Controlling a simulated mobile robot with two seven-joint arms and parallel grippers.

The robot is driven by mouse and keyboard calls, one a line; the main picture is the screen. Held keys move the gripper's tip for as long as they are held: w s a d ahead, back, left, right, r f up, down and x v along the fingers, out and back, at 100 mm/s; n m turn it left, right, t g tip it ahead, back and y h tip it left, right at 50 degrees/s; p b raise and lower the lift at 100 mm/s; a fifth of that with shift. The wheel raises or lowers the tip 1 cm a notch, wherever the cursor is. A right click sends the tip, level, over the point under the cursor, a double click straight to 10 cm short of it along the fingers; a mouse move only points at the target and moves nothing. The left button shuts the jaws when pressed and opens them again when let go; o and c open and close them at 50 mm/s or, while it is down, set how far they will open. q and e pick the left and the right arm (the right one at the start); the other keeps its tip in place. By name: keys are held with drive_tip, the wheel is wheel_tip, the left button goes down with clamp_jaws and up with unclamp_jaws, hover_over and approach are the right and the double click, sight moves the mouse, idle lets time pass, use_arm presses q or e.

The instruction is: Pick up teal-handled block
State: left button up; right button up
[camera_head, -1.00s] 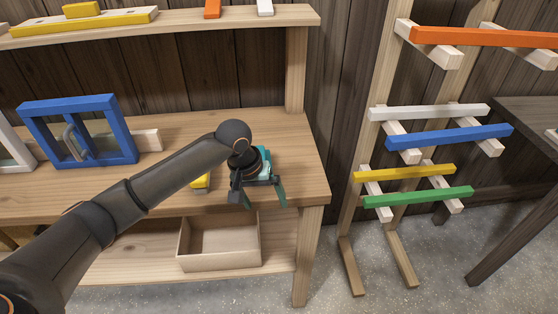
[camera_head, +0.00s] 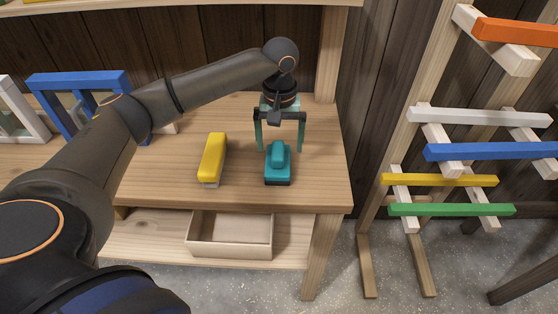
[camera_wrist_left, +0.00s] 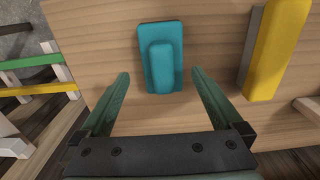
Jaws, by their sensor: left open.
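The teal-handled block (camera_head: 278,163) stands on the wooden workbench (camera_head: 150,185) near its right end, with a teal top and handle over a dark base. In the left wrist view the teal block (camera_wrist_left: 163,56) lies ahead of the fingers, about midway between their lines. My left gripper (camera_head: 279,150) is open and empty, just behind and above the block in the head view. Its two green fingers also show in the left wrist view (camera_wrist_left: 159,75), apart from the block. My right gripper is not in view.
A yellow block (camera_head: 212,157) stands left of the teal one. Blue frames (camera_head: 72,100) stand at the bench's left. An open box (camera_head: 230,252) sits on the lower shelf. A rack with coloured bars (camera_head: 440,180) stands right.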

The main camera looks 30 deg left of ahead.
sight(278, 148)
use_arm(q)
drive_tip(key=shift+s+a+f, duration=0.1)
drive_tip(key=shift+s+f, duration=0.05)
drive_tip(key=shift+f, duration=1.4)
drive_tip(key=shift+s+f, duration=0.1)
drive_tip(key=shift+f, duration=1.45)
drive_tip(key=shift+c, duration=0.4)
drive_tip(key=c, duration=1.4)
drive_tip(key=shift+r, duration=0.2)
drive_tip(key=shift+r, duration=0.3)
wheel_tip(278, 148, up, 2)
drive_tip(key=shift+w+r, duration=0.1)
drive_tip(key=s+d+r, duration=0.2)
drive_tip(key=r, duration=0.1)
drive_tip(key=s+r, duration=0.1)
drive_tip(key=r, duration=0.1)
drive_tip(key=shift+s+d+r, duration=0.25)
drive_tip(key=shift+s+d, duration=0.1)
drive_tip(key=shift+d, duration=0.05)
drive_tip(key=s+d+r, duration=0.1)
drive_tip(key=s+d, duration=0.1)
drive_tip(key=s+d+r, duration=0.1)
drive_tip(key=s+r, duration=0.1)
drive_tip(key=s, duration=0.1)
drive_tip(key=s+d+r+p, duration=0.1)
drive_tip(key=s+d, duration=0.1)
drive_tip(key=shift+s+d+r, duration=0.2)
drive_tip(key=shift+s+d, duration=0.1)
drive_tip(key=shift+d, duration=0.05)
